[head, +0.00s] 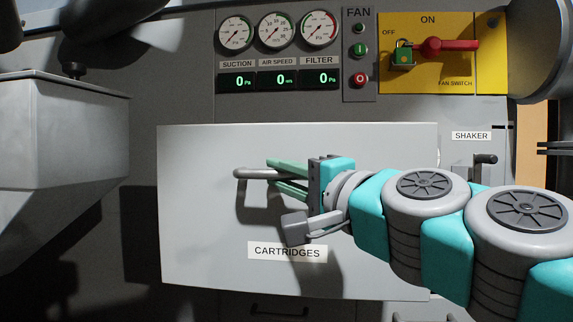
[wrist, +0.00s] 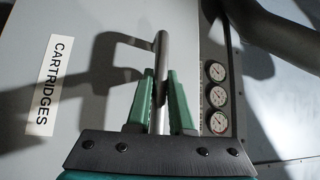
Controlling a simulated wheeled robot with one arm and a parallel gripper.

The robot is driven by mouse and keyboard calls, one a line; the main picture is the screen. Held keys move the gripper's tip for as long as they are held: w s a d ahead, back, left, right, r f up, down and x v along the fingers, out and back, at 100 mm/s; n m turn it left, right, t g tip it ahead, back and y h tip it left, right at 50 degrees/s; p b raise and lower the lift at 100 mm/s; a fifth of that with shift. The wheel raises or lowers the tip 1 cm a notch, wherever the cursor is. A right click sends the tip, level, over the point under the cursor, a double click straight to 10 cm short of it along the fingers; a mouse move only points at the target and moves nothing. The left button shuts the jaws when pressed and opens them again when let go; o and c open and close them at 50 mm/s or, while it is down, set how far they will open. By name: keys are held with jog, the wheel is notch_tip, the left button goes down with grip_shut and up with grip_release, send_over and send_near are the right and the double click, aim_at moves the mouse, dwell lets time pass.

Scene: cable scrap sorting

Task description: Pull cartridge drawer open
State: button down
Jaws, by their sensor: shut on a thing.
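The cartridge drawer (head: 200,220) has a light grey front panel with a "CARTRIDGES" label (head: 287,253) below its handle. The label also shows at the left in the wrist view (wrist: 50,85). The bar handle (head: 246,173) sticks out from the panel; its left end shows, and my gripper covers its right part. In the wrist view the handle (wrist: 161,60) runs between the two green fingers. My gripper (head: 272,176) is shut on the handle, with one finger on each side. The panel's right edge is partly hidden by my arm.
Above the drawer are three gauges (head: 277,31) with digital readouts, a fan button panel (head: 359,55) and a yellow switch plate (head: 487,75) with a red handle and a padlock. A shaker lever (head: 484,160) is at the right. A grey hopper-like body (head: 60,150) stands at the left.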

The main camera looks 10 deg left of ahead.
jog(key=s+p, duration=0.2)
jog(key=s, duration=0.5)
jog(key=shift+a, duration=0.1)
jog(key=c, duration=0.8)
grip_release()
jog(key=shift+s, duration=0.1)
jog(key=shift+b+v, duration=0.35)
jog(key=shift+v, duration=3.45)
